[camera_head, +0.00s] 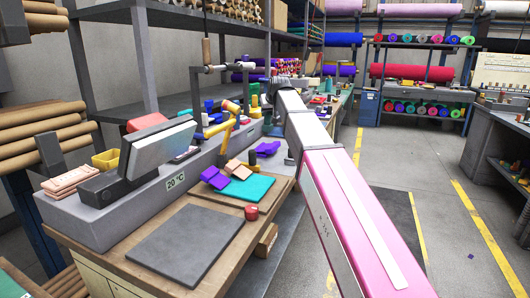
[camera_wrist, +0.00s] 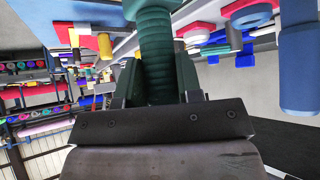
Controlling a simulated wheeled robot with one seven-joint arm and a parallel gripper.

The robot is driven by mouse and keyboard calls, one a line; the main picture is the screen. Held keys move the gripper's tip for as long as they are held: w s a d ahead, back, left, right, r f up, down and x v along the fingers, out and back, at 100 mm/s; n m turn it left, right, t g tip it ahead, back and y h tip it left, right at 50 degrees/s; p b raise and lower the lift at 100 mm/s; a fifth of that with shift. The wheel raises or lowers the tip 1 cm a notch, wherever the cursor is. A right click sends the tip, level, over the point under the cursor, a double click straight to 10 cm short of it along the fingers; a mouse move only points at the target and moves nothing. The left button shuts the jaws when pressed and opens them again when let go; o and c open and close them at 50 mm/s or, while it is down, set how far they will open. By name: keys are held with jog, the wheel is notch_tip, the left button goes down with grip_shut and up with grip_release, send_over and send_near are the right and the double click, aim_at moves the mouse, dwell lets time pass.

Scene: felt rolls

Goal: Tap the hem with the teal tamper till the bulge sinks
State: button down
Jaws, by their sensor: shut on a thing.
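My gripper (camera_wrist: 156,82) is shut on the dark teal tamper (camera_wrist: 155,45), whose ribbed handle stands between the two fingers in the wrist view. The tamper's far end runs out of the top of that view. In the head view my arm reaches away over the bench's right side, and its far end is small among the tools there; I cannot make out the grip. A teal felt sheet (camera_head: 250,187) lies flat on the near bench. I cannot tell which edge is the hem, and no bulge shows clearly.
A purple folded felt (camera_head: 214,177) lies by the teal sheet. A yellow-handled mallet (camera_head: 228,128) and several tools crowd the bench behind. The floor (camera_head: 400,160) at right is open.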

aim_at(269, 122)
notch_tip(269, 122, down, 6)
jog(key=shift+f, duration=0.25)
jog(key=shift+r, duration=0.5)
notch_tip(269, 122, up, 5)
jog(key=shift+r, duration=0.1)
dwell(0.6)
notch_tip(269, 122, down, 7)
jog(key=shift+r, duration=3.4)
